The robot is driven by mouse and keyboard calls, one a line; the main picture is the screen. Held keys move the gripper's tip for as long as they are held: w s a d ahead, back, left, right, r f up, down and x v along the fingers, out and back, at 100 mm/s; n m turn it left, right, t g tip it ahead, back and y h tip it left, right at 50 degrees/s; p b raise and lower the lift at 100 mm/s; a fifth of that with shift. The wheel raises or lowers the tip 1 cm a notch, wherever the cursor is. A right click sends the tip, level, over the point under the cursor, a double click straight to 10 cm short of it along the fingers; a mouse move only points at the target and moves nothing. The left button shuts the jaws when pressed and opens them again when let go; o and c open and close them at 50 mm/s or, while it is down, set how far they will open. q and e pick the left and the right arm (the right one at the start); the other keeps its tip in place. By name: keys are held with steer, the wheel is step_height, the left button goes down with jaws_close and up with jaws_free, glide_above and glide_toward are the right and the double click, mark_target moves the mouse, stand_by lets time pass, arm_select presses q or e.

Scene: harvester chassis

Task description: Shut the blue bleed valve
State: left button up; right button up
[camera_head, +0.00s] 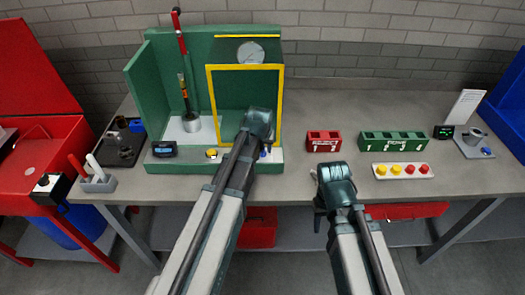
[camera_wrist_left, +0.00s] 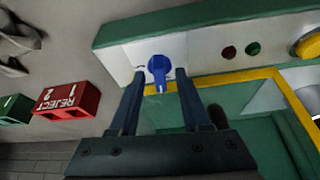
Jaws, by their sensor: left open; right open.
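The blue bleed valve (camera_wrist_left: 158,68) is on the pale front strip of the green test stand, with its handle pointing down the picture in the left wrist view. In the head view only a small blue bit of it (camera_head: 263,154) shows beside my left gripper. My left gripper (camera_wrist_left: 160,80) is open. Its two fingers stand either side of the valve handle; I cannot tell whether they touch it. In the head view my left gripper (camera_head: 262,142) hides most of the valve. My right gripper (camera_head: 322,200) hangs at the table's front edge, away from the valve.
The green stand (camera_head: 160,115) has a yellow frame (camera_head: 281,100), a gauge (camera_head: 250,52) and a red-handled pump (camera_head: 182,45). A yellow button (camera_wrist_left: 308,46) is on the same strip. A red reject bin (camera_head: 323,142) and green bin (camera_head: 393,144) stand to the right.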

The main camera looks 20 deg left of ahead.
arm_select(q)
jaws_close()
steer(key=shift+n+y, duration=0.3)
steer(key=shift+n, duration=0.5)
jaws_free()
